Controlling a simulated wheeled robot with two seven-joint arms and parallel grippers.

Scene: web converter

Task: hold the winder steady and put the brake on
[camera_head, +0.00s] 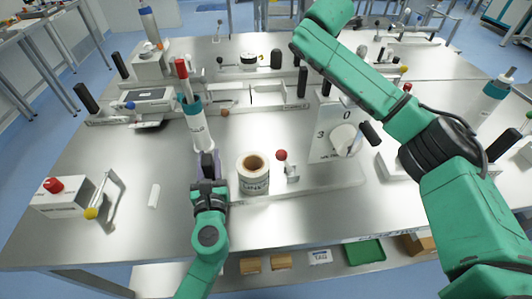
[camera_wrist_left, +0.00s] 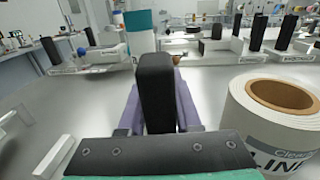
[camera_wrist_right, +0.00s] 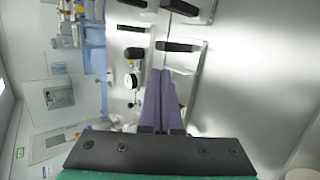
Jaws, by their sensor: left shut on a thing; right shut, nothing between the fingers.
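The winder shows in the head view as a roll of white labelled film (camera_head: 253,181) on a low pale base (camera_head: 318,182). A short lever with a red ball (camera_head: 281,155) stands just right of the roll. Behind it is a white panel (camera_head: 322,142) marked 0 and 3, with a round white knob (camera_head: 344,138). My left gripper (camera_head: 208,180) is shut on a black upright grip (camera_wrist_left: 155,90) left of the roll (camera_wrist_left: 275,125). My right gripper's purple fingers (camera_wrist_right: 160,100) are together and empty in the right wrist view; the head view does not show them.
A white bottle with a teal band (camera_head: 197,125) stands behind my left gripper. A red-button box (camera_head: 62,196) and a yellow-knobbed handle (camera_head: 92,212) are at left. Several white units with black posts line the back. My right arm crosses above the right side.

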